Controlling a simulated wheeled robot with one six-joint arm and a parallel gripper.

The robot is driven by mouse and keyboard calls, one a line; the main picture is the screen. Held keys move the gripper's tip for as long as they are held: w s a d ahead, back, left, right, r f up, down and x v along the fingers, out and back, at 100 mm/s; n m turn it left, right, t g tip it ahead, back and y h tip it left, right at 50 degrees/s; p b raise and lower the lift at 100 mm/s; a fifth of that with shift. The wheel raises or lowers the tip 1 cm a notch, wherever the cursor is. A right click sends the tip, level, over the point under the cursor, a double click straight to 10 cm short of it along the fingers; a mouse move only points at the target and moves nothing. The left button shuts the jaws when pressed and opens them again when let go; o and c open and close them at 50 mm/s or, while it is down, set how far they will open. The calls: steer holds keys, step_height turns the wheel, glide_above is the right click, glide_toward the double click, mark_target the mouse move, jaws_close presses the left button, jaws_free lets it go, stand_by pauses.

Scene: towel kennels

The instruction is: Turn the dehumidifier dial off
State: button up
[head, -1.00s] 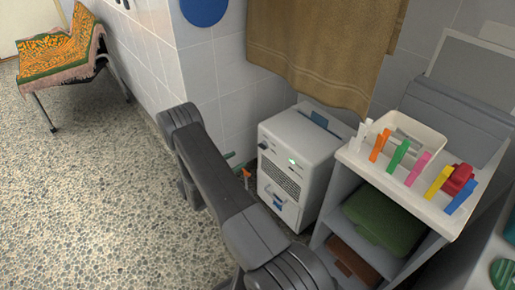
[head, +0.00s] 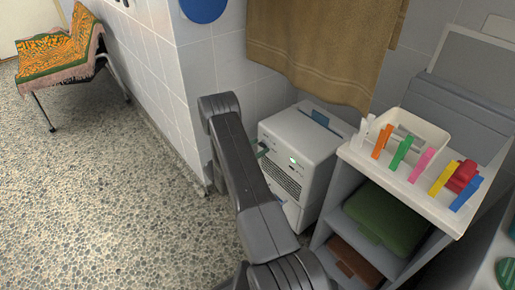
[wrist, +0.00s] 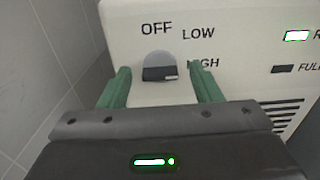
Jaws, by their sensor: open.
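The dehumidifier (head: 304,133) is a pale box standing on the floor against the tiled wall, with a lit green light on its front. Its dial (wrist: 159,66) is a grey knob with a pale mark at its lower right, beside the word HIGH; OFF and LOW are printed above and to the upper right. My gripper (wrist: 160,88) is open, its two green fingers to either side below the dial, apart from it. In the head view my arm covers part of the dehumidifier, and only a bit of green finger shows at its front; the dial is hidden there.
A shelf unit (head: 451,213) with a white tray (head: 418,129) and several coloured clips stands close at the right. A brown towel (head: 322,48) hangs above the dehumidifier. The tiled wall is close at the left.

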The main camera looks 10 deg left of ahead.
steer(key=c, duration=1)
steer(key=shift+n, duration=0.3)
steer(key=n+b, duration=0.1)
steer(key=n, duration=0.7)
steer(key=shift+a+f, duration=0.1)
steer(key=n, duration=0.4)
steer(key=shift+w+n, duration=0.1)
steer(key=shift+n, duration=0.2)
steer(key=n, duration=0.4)
steer(key=shift+f+n, duration=0.15)
steer(key=shift+n, duration=0.15)
